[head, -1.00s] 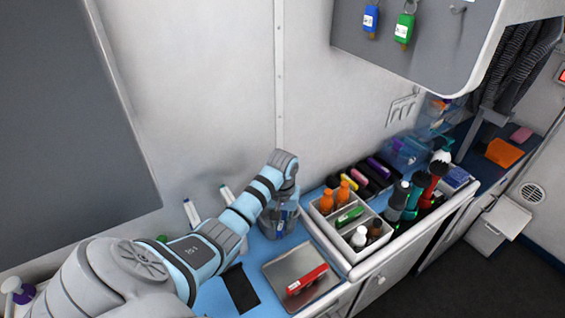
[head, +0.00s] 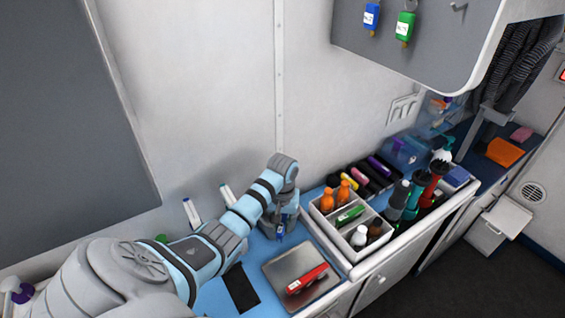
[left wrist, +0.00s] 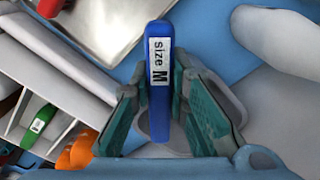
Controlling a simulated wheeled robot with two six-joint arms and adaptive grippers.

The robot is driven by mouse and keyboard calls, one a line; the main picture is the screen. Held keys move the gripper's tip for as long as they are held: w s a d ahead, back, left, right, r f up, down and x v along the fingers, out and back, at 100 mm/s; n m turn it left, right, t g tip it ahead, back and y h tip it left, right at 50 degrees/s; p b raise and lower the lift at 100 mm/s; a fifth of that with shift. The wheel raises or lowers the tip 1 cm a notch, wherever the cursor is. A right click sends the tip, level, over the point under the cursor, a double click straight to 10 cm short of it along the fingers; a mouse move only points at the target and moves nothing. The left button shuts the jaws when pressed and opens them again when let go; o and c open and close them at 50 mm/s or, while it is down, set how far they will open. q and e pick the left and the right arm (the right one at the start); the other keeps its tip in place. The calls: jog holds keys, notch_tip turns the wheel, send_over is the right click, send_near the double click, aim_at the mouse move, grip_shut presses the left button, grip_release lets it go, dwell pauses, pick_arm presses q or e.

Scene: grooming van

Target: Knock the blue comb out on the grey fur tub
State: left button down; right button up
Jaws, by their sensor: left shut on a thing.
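My left gripper (head: 281,232) is low over the blue counter, left of the white divided caddy. It is shut on the blue comb (left wrist: 160,85), which carries a white "size M" label and sits between the two teal fingers in the left wrist view. In the head view only a small blue bit of the comb (head: 281,228) shows at the fingers. I cannot clearly make out the grey fur tub; a grey rounded shape (left wrist: 208,110) lies behind the fingers in the left wrist view, partly hidden. My right gripper is not in view.
The white caddy (head: 340,237) with bottles and a green labelled piece stands close to the right of the gripper. A metal tray (head: 275,271) holds a red piece (head: 307,279). A dark pad (head: 240,289) lies left of it. The wall is close behind.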

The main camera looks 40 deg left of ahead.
pick_arm(q)
jog(key=shift+f+p, duration=0.1)
jog(key=shift+p, duration=0.2)
dwell(0.4)
dwell(0.5)
jog(key=shift+r, duration=3)
